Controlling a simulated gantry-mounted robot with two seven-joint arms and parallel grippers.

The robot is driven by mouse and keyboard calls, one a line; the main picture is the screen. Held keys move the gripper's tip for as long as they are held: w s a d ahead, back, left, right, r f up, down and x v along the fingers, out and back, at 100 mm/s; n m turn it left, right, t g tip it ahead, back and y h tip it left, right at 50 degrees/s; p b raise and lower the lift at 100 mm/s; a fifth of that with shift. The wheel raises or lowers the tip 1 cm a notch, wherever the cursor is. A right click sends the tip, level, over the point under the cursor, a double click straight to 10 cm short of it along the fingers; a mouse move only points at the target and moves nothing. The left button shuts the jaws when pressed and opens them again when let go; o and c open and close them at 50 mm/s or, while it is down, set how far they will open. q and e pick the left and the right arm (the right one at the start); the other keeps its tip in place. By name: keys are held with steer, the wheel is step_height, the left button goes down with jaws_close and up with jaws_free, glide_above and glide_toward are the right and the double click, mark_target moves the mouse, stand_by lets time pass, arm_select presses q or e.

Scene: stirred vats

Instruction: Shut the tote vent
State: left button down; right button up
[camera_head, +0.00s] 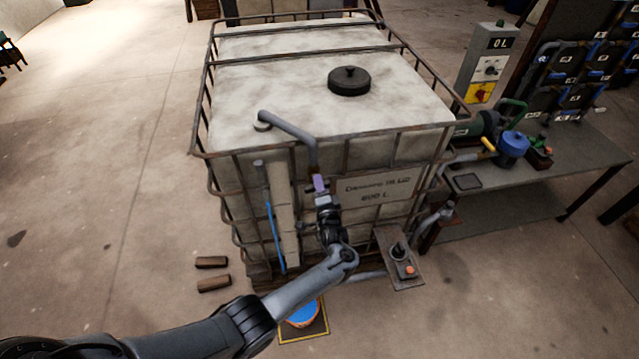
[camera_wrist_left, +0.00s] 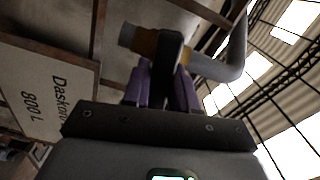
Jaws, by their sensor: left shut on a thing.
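The tote (camera_head: 290,95) is a dirty white tank in a rusty metal cage, with a plate reading 800 L on its front. A grey vent pipe (camera_head: 288,128) leaves its top and bends down over the front edge. My left gripper (camera_head: 319,184) is at the pipe's lower end, in front of the tote. In the left wrist view its purple fingers (camera_wrist_left: 162,84) are shut on a dark vent handle (camera_wrist_left: 168,48). The handle stands across the pipe beside a brass-coloured collar (camera_wrist_left: 146,42). The fingers hide part of the handle. My right gripper is not in view.
A black lid (camera_head: 349,82) sits on the tote's top. Cage bars run close around the gripper. A control box with an orange button (camera_head: 409,270) is low at the front right. A bench (camera_head: 520,178) with pumps stands at right. Two brown blocks (camera_head: 212,262) lie on the floor.

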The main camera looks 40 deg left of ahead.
arm_select(q)
steer(key=shift+f+m, duration=0.1)
steer(key=shift+m, duration=1)
steer(key=shift+p, duration=0.3)
steer(key=c, duration=1)
jaws_free()
steer(key=p+v, duration=0.1)
steer(key=v, duration=1)
